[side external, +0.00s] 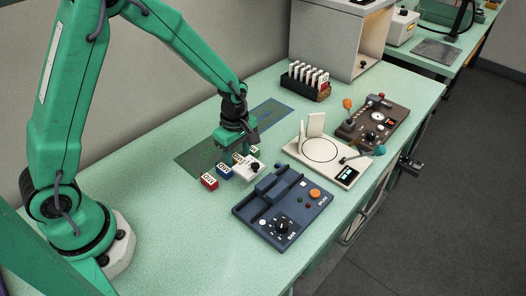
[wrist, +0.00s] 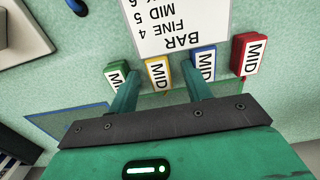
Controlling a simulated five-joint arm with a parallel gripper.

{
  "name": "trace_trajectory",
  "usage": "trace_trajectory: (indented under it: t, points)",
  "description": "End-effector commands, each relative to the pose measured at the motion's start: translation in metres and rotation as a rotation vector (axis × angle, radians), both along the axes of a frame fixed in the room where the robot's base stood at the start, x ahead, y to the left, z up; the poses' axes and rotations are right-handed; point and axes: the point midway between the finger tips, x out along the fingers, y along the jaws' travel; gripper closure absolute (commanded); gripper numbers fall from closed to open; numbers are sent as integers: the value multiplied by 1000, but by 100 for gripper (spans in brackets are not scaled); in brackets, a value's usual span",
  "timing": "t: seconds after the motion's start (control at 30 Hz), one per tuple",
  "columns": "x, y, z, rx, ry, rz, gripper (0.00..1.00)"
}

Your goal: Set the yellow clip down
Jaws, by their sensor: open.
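The yellow clip (wrist: 158,74), labelled MID, shows in the wrist view between the fingertips of my open gripper (wrist: 160,70). I see no clear sign of either finger pressing on it. In the side view my gripper (side external: 237,151) points down over the row of clips, and the yellow clip there is mostly hidden. A green clip (wrist: 116,72) is to its left in the wrist view, partly behind a finger. A blue clip (wrist: 206,62) and a red clip (wrist: 249,54) are to its right. The blue clip is close to the other finger.
A dark blue control box (side external: 283,208) is nearby. A cutting-mat-like sheet (side external: 200,157) lies under the arm. The front-left table is clear.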

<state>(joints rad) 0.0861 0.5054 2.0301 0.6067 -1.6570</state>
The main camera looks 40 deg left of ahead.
Motion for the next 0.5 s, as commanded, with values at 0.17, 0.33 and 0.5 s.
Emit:
trace_trajectory:
  t: [0.17, 0.33, 0.5]
  points:
    - [0, 0, 0, 0, 0, 0, 51]
    - [0, 0, 0, 0, -1, 0, 55]
    - [0, 0, 0, 0, -1, 0, 88]
